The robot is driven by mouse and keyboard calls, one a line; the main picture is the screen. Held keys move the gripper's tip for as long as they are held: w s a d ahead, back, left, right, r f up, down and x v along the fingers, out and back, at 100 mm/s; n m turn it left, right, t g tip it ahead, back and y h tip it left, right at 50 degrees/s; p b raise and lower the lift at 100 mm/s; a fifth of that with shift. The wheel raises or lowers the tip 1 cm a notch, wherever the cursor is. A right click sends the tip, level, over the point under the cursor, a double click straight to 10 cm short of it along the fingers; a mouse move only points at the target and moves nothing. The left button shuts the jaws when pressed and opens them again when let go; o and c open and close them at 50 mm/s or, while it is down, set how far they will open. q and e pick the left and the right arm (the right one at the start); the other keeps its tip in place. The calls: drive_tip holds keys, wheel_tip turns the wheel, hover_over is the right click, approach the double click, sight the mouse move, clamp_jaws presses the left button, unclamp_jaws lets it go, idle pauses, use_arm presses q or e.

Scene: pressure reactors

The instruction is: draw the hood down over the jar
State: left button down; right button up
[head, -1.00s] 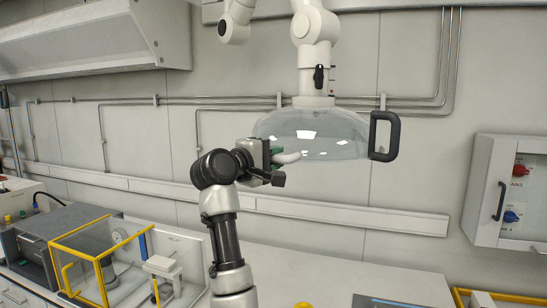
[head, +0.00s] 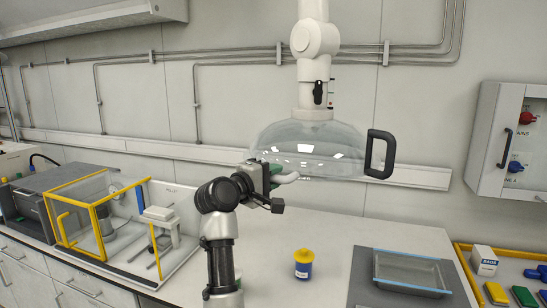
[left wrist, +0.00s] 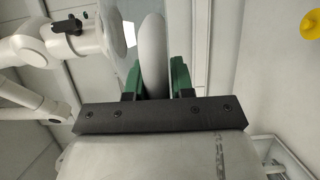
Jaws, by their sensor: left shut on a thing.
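The hood (head: 308,150) is a clear dome hanging from a white jointed arm, upright, with a black loop handle at its right. My left gripper (head: 274,175) is shut on the pale grip bar at the hood's left side. In the left wrist view the bar (left wrist: 152,50) runs between the green fingers (left wrist: 154,80). The jar (head: 303,270), blue with a yellow lid, stands upright on the white bench below the hood, with a clear gap between them. Its yellow lid (left wrist: 311,22) shows at the wrist view's upper right corner. My right gripper is out of view.
A yellow-framed clear enclosure (head: 100,228) stands on the bench at the left. A grey mat with a shallow tray (head: 408,290) lies right of the jar. A yellow bin (head: 462,248) with small boxes is far right. The bench around the jar is clear.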

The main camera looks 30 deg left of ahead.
use_arm(q)
wheel_tip(320, 180, down, 8)
drive_tip(key=b, duration=0.2)
drive_tip(key=shift+b, duration=0.3)
drive_tip(key=shift+r, duration=0.1)
drive_tip(key=c, duration=1)
unclamp_jaws()
drive_tip(key=shift+s, duration=0.1)
drive_tip(key=s, duration=0.3)
drive_tip(key=s+a+b, duration=0.1)
drive_tip(key=s, duration=0.3)
drive_tip(key=s+a+b, duration=0.1)
drive_tip(key=s, duration=0.2)
drive_tip(key=shift+s, duration=0.3)
